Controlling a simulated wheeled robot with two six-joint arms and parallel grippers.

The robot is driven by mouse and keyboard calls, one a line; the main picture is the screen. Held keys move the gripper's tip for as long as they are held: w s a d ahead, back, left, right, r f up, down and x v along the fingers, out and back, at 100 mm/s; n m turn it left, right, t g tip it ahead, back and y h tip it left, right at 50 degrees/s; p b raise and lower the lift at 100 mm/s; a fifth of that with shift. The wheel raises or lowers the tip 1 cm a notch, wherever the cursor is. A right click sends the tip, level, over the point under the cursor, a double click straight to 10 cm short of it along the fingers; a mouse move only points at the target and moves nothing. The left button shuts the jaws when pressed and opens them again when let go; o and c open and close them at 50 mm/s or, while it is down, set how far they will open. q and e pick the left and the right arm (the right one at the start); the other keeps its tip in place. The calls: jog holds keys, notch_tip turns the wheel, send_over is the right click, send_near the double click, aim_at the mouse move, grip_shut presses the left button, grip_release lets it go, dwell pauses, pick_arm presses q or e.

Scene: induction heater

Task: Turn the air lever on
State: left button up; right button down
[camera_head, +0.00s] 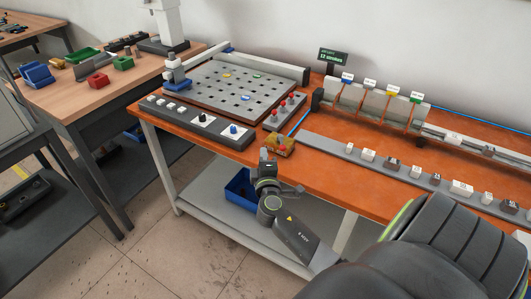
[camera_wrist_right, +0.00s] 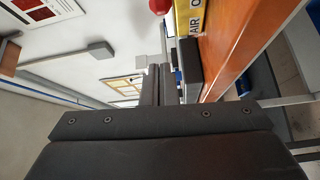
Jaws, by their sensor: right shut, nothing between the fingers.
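A small yellow-orange block (camera_head: 284,147) sits at the front edge of the orange workbench. In the right wrist view a yellow label plate (camera_wrist_right: 188,18) with partly cut-off lettering reading "AIR O" shows at the top. A red ball knob (camera_wrist_right: 160,5) is beside it, cut by the upper edge. The rest of the lever is out of that view, and its angle cannot be told. My right gripper (camera_head: 266,156) is just in front and to the left of the yellow block at the bench edge. Its dark fingers (camera_wrist_right: 160,85) are together and empty. My left gripper is not in view.
A control strip (camera_head: 180,115) and a pegboard-like panel (camera_head: 215,92) lie behind left of the gripper. A blue bin (camera_head: 240,190) is on the lower shelf.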

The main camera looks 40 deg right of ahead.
pick_arm(q)
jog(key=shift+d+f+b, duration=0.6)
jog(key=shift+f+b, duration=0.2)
jog(key=shift+b, duration=0.05)
pick_arm(e)
jog(key=s, duration=0.9)
jog(key=shift+f, duration=0.3)
